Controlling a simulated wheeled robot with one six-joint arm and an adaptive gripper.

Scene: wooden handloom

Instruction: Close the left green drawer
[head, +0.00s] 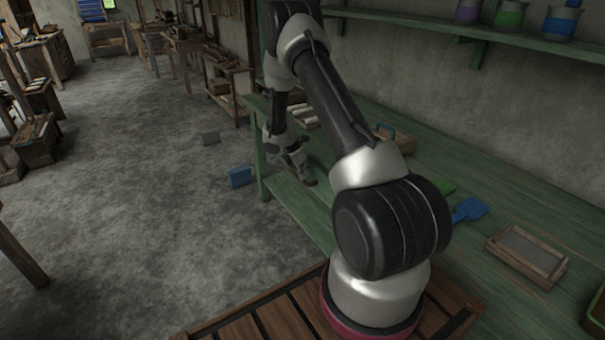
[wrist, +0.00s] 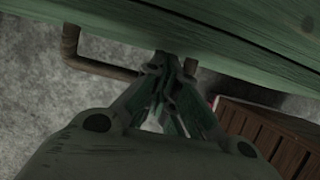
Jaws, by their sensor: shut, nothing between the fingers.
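The green bench's front (head: 300,208) shows in the head view left of my arm, but I cannot make out the left drawer's outline there. In the wrist view a green wooden face (wrist: 240,35) crosses the top, with a brown bent-rod handle (wrist: 105,69) along its lower side. My gripper (wrist: 174,62) is shut and empty, its fingertips at the green face, between the two ends of the handle. I cannot tell whether they touch. In the head view my gripper (head: 306,178) is by the bench front. How far the drawer stands out is hidden.
A blue bin (head: 240,177) stands on the floor by the bench leg. A framed tray (head: 527,255) and a blue scoop (head: 469,210) lie on the bench top. Buckets (head: 510,14) stand on the wall shelf.

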